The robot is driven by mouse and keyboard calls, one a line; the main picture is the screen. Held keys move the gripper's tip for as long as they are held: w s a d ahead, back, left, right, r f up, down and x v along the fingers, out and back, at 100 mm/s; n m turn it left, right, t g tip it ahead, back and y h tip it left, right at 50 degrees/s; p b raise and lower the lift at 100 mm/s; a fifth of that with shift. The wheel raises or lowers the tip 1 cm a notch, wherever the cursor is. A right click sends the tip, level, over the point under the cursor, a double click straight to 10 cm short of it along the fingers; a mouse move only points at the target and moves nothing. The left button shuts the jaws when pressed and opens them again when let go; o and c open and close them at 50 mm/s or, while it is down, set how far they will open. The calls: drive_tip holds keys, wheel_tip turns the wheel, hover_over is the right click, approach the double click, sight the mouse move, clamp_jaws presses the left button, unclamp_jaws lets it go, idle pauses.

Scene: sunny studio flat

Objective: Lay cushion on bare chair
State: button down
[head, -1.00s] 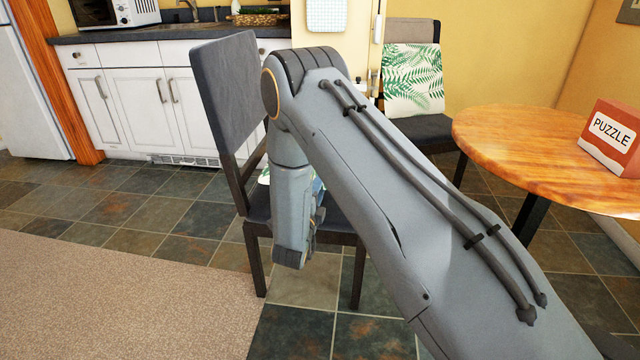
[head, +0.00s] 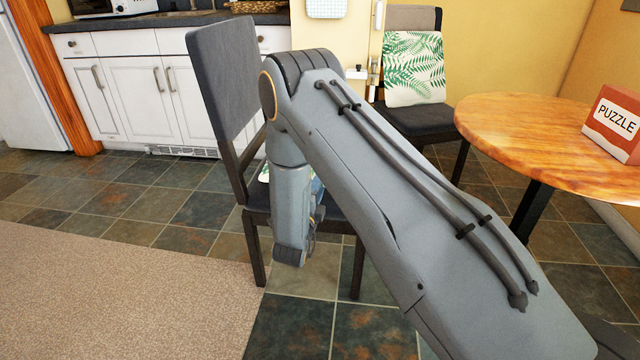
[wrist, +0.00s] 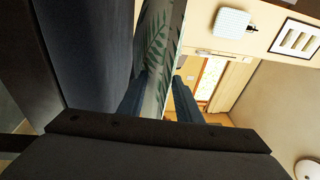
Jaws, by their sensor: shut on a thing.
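The near chair has a dark grey back (head: 226,75) and a dark seat (head: 338,212), partly behind my arm. My gripper (wrist: 158,100) is shut on a white cushion with green fern leaves (wrist: 160,45), which stands up between the fingers in the wrist view. In the head view only a sliver of the cushion (head: 264,173) shows beside my arm, over the near chair's seat. I cannot tell whether it touches the seat. My arm hides the gripper's fingers in the head view. The near chair's back also fills the left of the wrist view (wrist: 88,40).
A far chair (head: 423,121) has a similar fern cushion (head: 414,70) leaning on its back. A round wooden table (head: 510,130) with a puzzle box (head: 612,125) stands at the right. White cabinets (head: 130,95) line the back. The tiled floor and beige rug (head: 120,290) at left are clear.

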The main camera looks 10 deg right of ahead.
drive_tip(key=shift+f, duration=0.4)
drive_tip(key=c, duration=1.3)
unclamp_jaws()
drive_tip(key=shift+o, duration=0.5)
drive_tip(key=shift+f, duration=0.1)
drive_tip(key=shift+s, duration=0.1)
